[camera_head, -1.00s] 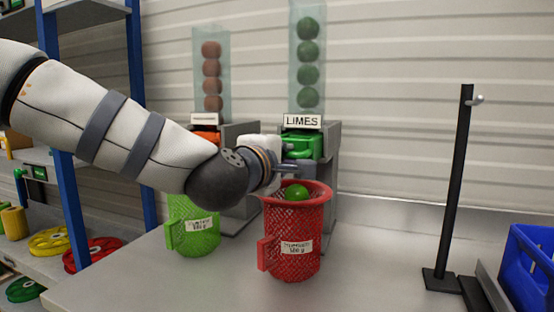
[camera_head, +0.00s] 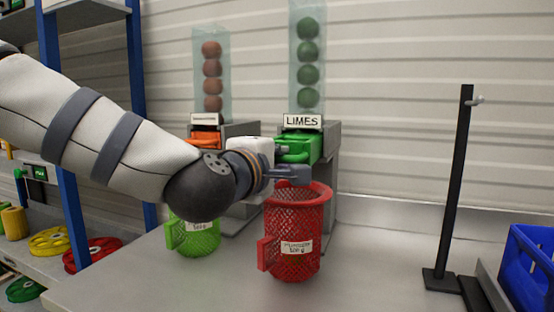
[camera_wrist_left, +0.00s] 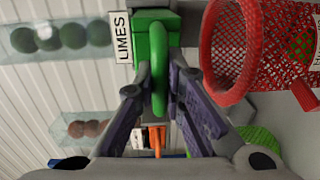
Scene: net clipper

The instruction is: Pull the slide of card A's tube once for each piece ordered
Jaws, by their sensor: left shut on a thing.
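The clear tube labelled LIMES (camera_head: 302,122) holds several green balls (camera_head: 308,75). Its green slide (camera_head: 296,149) sits under the label, and its loop handle (camera_wrist_left: 160,62) shows in the left wrist view. My left gripper (camera_head: 290,173) is shut on that handle, with its fingers (camera_wrist_left: 159,100) on both sides of the loop. A red mesh basket (camera_head: 293,240) stands upright below the slide. Green shows through its mesh in the left wrist view. A second tube (camera_head: 211,70) holds several brown balls above an orange slide (camera_head: 206,138). No card A is visible; my right gripper is out of view.
A green mesh basket (camera_head: 195,238) stands left of the red one, partly hidden by my arm. A black post with a hook (camera_head: 456,190) and a blue crate (camera_head: 530,262) are at right. The table between basket and post is clear.

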